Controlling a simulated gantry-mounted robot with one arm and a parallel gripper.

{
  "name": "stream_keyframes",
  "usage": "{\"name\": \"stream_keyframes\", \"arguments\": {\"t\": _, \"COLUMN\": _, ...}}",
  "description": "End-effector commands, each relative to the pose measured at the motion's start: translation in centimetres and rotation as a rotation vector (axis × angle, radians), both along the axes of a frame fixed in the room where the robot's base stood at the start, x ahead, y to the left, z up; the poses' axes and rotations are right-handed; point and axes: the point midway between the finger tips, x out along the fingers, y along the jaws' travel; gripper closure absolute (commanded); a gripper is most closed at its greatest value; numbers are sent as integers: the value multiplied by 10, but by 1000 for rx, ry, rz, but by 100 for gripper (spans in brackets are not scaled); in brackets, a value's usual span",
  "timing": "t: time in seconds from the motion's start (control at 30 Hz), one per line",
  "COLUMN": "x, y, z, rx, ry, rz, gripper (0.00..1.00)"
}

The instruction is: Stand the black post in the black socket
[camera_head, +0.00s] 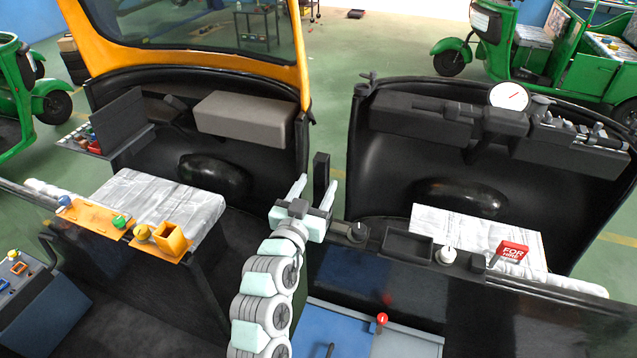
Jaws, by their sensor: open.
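The black post (321,174) stands upright near the middle of the view. My gripper (315,183) is open, its two pale fingers pointing up and away from me on either side of the post in the picture. I cannot tell whether the fingers touch it. The post's lower end is hidden behind my gripper, so I cannot see what it rests in. A small round black piece (356,233) sits on the ledge just right of my gripper. I cannot tell whether it is the socket.
An orange panel (90,213) with coloured parts lies at left. A blue surface (345,335) with a red-topped lever (382,319) is in front.

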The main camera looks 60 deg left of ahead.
Motion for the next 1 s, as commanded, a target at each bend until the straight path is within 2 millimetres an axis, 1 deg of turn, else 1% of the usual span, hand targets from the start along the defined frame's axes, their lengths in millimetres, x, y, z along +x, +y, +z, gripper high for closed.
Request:
{"name": "stream_keyframes", "arguments": {"t": 0.1, "x": -18, "y": -17, "z": -2, "rx": 1, "ry": 2, "rz": 3, "gripper": 46}}
{"name": "stream_keyframes", "arguments": {"t": 0.3, "x": -46, "y": -47, "z": -2, "rx": 0, "ry": 1, "rz": 2, "gripper": 46}}
{"name": "stream_keyframes", "arguments": {"t": 0.4, "x": -54, "y": -53, "z": 1, "rx": -4, "ry": 5, "rz": 2, "gripper": 46}}
{"name": "stream_keyframes", "arguments": {"t": 0.63, "x": -62, "y": -63, "z": -1, "rx": -4, "ry": 4, "rz": 0, "gripper": 46}}
{"name": "stream_keyframes", "arguments": {"t": 1.0, "x": -63, "y": -64, "z": -1, "rx": -2, "ry": 4, "rz": -1, "gripper": 46}}
